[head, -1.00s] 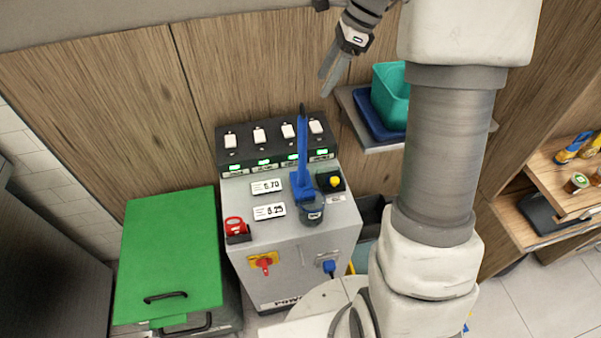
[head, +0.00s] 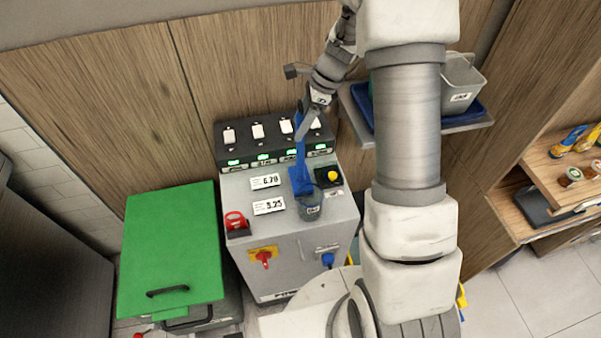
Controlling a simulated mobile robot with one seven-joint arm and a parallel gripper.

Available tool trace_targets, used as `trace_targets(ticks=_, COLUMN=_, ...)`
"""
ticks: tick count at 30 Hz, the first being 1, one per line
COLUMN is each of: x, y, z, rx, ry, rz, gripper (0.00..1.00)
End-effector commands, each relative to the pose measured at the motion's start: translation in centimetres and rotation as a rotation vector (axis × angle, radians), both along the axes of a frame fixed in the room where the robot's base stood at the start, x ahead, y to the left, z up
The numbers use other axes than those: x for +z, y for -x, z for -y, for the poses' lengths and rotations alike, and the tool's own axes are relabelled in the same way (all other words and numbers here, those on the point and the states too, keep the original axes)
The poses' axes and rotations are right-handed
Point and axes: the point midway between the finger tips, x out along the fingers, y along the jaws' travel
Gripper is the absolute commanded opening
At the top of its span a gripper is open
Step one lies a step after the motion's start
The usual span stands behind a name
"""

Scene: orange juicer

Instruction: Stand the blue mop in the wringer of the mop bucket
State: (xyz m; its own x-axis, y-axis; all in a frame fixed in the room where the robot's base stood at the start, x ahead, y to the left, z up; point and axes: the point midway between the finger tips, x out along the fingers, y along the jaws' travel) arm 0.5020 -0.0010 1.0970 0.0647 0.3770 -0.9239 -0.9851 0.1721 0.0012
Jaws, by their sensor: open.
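The blue mop (head: 301,178) stands upright on the grey power cabinet, its wide blue head low and its thin handle rising past the switch panel. My gripper (head: 304,124) is open, pointing down at the upper part of the handle. It overlaps the handle in the picture; I cannot tell whether the handle is between the fingers. I cannot make out the mop bucket's wringer; my arm hides much of the floor right of the cabinet.
A green-lidded bin (head: 172,240) stands left. A shelf (head: 468,124) at right holds a blue tray and a light grey bucket (head: 460,84). Wooden wall panels stand close behind.

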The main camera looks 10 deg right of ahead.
Motion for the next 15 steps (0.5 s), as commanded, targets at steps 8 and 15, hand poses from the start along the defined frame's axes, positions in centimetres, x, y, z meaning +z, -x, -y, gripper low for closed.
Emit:
trace_targets(ticks=8, x=-0.40, y=-0.04, z=-0.18, rx=0.001, ry=0.000, rz=0.001, gripper=0.66)
trace_targets(ticks=15, x=-0.37, y=-0.05, z=-0.17, rx=0.001, ry=0.000, rz=0.001, gripper=0.24)
